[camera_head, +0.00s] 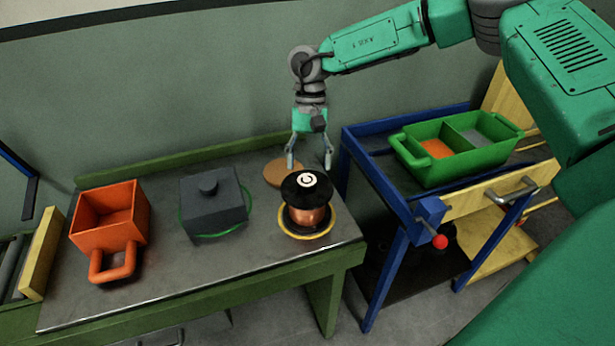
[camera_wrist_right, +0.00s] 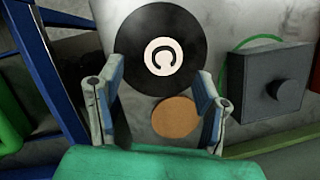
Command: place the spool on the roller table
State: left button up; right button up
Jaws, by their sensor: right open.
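The spool (camera_head: 306,212) has a black top disc with a white mark and copper-coloured winding. It stands upright on a yellow-rimmed round base (camera_head: 325,230) near the right end of the bench. Its black top (camera_wrist_right: 190,28) also shows in the right wrist view, beyond the fingers. My right gripper (camera_head: 310,166) is open and empty, pointing down just behind and above the spool, apart from it. It shows in the wrist view (camera_wrist_right: 160,78) too. Grey rollers (camera_head: 12,268) beside a yellow board at the far left look like part of the roller table. My left gripper is not in view.
The bench (camera_head: 165,275) also holds an orange bin (camera_head: 122,243), a dark lidded block (camera_head: 212,212) on a green ring, and a tan disc (camera_head: 276,173). A blue cart (camera_head: 372,172) with a green divided tray (camera_head: 425,172) stands right, past a gap. A wall is behind.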

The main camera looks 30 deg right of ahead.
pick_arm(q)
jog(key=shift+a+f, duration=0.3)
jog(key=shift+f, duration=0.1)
pick_arm(e)
jog(key=a+v, duration=0.1)
jog(key=v, duration=0.6)
jog(key=shift+d+r, duration=0.2)
jog(key=shift+r, duration=0.1)
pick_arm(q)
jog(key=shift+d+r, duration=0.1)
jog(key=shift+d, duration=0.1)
pick_arm(e)
jog(key=shift+d, duration=0.2)
jog(key=shift+a, duration=0.1)
